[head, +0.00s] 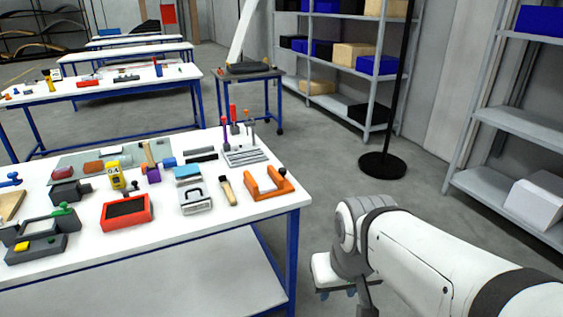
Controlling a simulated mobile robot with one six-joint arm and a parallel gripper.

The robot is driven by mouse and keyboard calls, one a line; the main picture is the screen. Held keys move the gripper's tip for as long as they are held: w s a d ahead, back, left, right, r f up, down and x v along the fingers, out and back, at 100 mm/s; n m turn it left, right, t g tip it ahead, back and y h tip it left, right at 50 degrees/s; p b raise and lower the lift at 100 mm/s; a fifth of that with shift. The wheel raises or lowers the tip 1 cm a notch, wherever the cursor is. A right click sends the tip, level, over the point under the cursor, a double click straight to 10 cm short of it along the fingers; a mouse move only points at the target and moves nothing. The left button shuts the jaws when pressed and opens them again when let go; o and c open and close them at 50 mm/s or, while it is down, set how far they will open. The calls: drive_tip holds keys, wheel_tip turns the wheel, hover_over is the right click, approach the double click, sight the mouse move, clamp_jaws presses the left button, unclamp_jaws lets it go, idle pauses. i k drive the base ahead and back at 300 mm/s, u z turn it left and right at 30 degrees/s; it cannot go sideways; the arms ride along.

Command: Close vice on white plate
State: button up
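The near white workbench (230,228) holds many tools, including an orange U-shaped part (268,184) and a red tray (126,212). A black pole on a round base (382,165) stands right of the small table. Shelves line the right. Grey floor lies free between.

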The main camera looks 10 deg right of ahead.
sight(283, 171)
drive_tip(key=z, duration=0.2)
drive_tip(key=k, duration=0.85)
drive_tip(key=z, duration=0.8)
drive_tip(key=i, duration=1.2)
drive_tip(key=u, duration=0.85)
drive_tip(key=i, duration=1)
drive_tip(key=u, duration=0.7)
